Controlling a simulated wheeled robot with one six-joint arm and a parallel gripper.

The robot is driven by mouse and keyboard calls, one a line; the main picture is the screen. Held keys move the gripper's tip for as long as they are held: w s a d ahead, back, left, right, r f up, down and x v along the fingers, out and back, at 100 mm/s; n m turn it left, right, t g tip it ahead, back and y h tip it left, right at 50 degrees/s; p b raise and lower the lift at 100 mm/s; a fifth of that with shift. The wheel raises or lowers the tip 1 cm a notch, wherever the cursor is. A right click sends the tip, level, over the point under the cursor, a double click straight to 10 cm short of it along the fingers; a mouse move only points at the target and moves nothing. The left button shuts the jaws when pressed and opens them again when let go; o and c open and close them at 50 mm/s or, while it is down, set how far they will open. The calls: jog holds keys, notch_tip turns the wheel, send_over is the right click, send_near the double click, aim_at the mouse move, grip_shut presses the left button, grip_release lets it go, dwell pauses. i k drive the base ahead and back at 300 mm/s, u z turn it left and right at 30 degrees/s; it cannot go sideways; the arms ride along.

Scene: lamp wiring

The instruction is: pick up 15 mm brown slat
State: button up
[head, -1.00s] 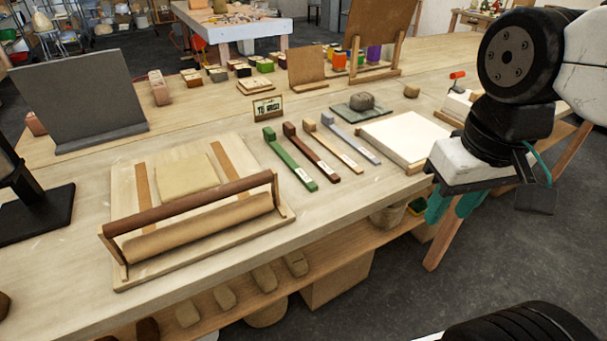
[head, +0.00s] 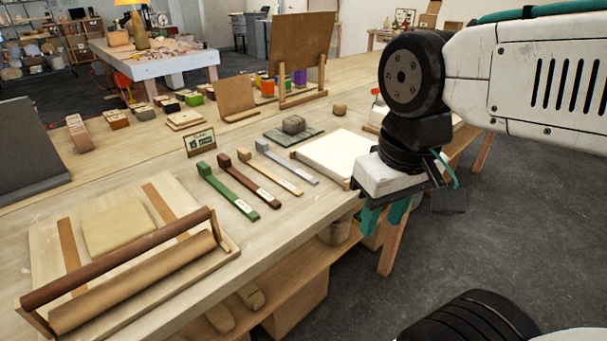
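The brown slat (head: 249,182) lies flat on the bench, with a raised block at its far end and a small white label near its close end. It is second from the left in a row with a green slat (head: 228,191), a tan slat (head: 270,174) and a grey slat (head: 286,162). My gripper (head: 385,217) hangs with its teal fingers down, off the bench's front edge and to the right of the slats. The fingers look apart with nothing between them. It is well clear of the brown slat. The size on the label is too small to read.
A white slab (head: 330,152) on a board lies between the slats and my gripper. A wooden roller frame (head: 130,255) stands at the left front. A small sign (head: 200,142) and a grey lump on a mat (head: 293,126) stand behind the slats.

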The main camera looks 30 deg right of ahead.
aim_at(225, 162)
jog(key=k, duration=0.4)
jog(key=z, duration=0.85)
jog(key=i, duration=0.85)
jog(key=u, duration=0.8)
jog(key=i, duration=0.6)
jog(key=u, duration=0.65)
